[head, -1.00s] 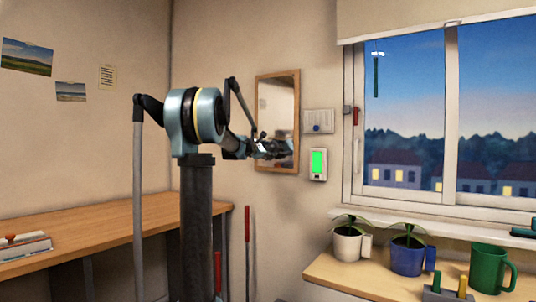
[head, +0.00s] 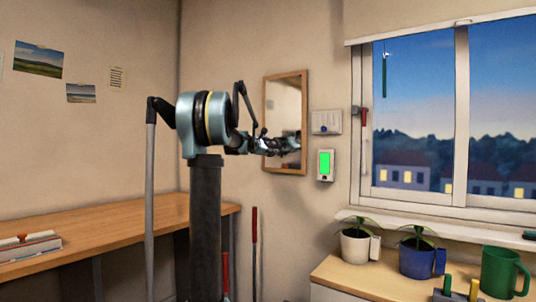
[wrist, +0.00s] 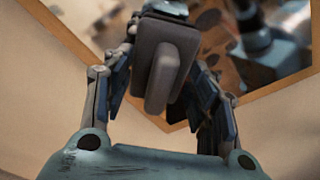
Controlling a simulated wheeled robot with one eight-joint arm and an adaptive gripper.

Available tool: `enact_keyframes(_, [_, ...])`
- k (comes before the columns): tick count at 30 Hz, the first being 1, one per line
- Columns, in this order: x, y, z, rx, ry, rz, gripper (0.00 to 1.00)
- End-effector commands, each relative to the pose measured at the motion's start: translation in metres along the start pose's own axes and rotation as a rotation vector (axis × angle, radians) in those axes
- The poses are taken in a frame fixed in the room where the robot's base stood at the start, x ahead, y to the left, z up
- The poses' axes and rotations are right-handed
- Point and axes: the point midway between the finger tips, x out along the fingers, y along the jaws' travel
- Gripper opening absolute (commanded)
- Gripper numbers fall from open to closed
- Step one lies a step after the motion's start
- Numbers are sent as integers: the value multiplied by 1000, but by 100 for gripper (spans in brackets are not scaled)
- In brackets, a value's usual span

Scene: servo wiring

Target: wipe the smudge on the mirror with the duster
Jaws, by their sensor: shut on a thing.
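The mirror (head: 287,95) hangs on the back wall in a wooden frame. My gripper (head: 287,146) is in front of its lower half in the head view. In the wrist view my gripper (wrist: 163,75) is shut on the duster (wrist: 166,52), a grey block with a rounded grip pointing back at the camera. The duster's far side is hidden, so I cannot tell whether it touches the glass. Brown spots of the smudge (wrist: 208,20) show on the mirror beside the duster. The mirror also reflects part of my arm.
A switch plate (head: 326,122) and a green-lit panel (head: 325,164) are right of the mirror. Potted plants (head: 355,246) and a green mug (head: 502,271) stand on the right-hand shelf under the window. A wooden desk (head: 130,232) runs along the left.

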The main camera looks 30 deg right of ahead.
Motion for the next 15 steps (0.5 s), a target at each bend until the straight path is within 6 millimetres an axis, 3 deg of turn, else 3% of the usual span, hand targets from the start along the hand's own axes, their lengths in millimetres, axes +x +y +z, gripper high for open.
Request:
enact_keyframes(6, [-1, 4, 5, 0, 0, 0, 24])
enact_keyframes(15, [-1, -8, 18, 0, -1, -1, 24])
